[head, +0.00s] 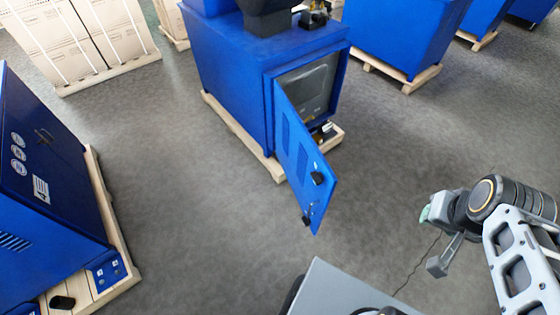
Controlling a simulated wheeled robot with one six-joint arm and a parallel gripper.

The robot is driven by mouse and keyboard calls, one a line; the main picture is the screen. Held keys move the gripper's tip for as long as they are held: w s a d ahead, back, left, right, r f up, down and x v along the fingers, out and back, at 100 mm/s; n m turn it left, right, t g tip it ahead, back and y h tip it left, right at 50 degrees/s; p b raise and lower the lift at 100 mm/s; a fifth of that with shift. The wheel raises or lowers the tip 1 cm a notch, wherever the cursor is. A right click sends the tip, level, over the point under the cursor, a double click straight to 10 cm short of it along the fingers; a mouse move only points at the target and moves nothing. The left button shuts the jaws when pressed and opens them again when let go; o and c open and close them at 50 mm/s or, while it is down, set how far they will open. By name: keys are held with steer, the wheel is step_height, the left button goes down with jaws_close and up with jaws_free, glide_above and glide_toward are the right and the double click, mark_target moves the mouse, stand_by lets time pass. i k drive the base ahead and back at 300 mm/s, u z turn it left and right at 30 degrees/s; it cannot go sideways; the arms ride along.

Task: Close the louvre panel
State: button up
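The louvre panel (297,160) is a blue hinged door on the front of a blue machine cabinet (225,75). It stands wide open, swung out toward me, with dark slot-like marks and two black fittings near its free end. The cabinet opening behind it shows a grey inner plate (307,85). My gripper (433,240) is at the right, apart from the panel and well to the right of its free edge. Its two fingers are spread with nothing between them.
The cabinet stands on a wooden pallet (245,140). Another blue machine (45,200) on a pallet is at the left. Stacked boxes (75,45) are at the upper left, and more blue machines (405,30) at the upper right. Grey floor between panel and gripper is clear.

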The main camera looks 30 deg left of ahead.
mark_target(299, 155)
steer(key=u, duration=1.25)
steer(key=k, duration=1.25)
steer(key=u, duration=0.8)
steer(key=i, duration=1.45)
steer(key=z, duration=0.25)
